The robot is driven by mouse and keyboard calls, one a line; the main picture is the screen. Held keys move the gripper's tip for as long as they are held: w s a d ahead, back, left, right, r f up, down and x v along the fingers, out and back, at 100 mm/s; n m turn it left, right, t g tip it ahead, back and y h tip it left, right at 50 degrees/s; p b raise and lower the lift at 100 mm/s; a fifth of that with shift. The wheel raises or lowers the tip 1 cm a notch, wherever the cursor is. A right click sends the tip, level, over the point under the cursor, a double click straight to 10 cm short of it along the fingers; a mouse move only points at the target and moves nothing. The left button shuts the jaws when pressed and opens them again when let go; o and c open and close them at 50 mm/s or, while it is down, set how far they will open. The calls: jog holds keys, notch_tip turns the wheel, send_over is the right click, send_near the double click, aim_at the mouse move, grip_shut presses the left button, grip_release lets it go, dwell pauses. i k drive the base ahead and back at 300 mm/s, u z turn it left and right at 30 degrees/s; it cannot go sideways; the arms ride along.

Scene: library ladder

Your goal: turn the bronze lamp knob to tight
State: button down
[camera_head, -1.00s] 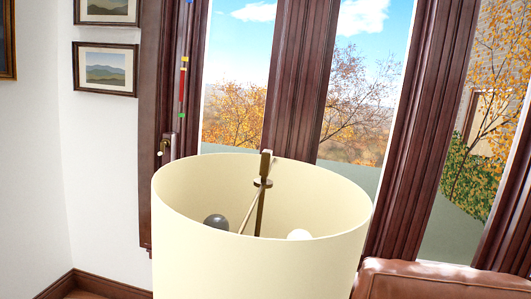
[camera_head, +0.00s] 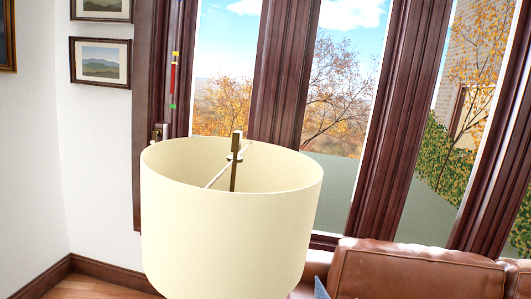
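A cream lampshade (camera_head: 228,238) stands in the lower middle of the head view, seen from slightly above. A bronze post with a flat upright knob (camera_head: 237,145) rises above its rim at the centre, with a small collar below it. Thin spokes run from the post to the shade's inner wall. The bulbs and the lower lamp are hidden by the shade. My gripper is not in the view.
A brown leather sofa (camera_head: 415,272) is at the lower right, close to the shade. Dark wood window frames (camera_head: 283,75) stand behind the lamp. Framed pictures (camera_head: 100,62) hang on the white wall at the left. Bare wood floor (camera_head: 85,287) shows at the lower left.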

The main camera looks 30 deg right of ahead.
aim_at(237, 140)
jog(key=k, duration=0.85)
jog(key=z, duration=0.6)
jog(key=i, duration=1.15)
jog(key=z, duration=0.5)
jog(key=i, duration=0.9)
jog(key=u, duration=0.55)
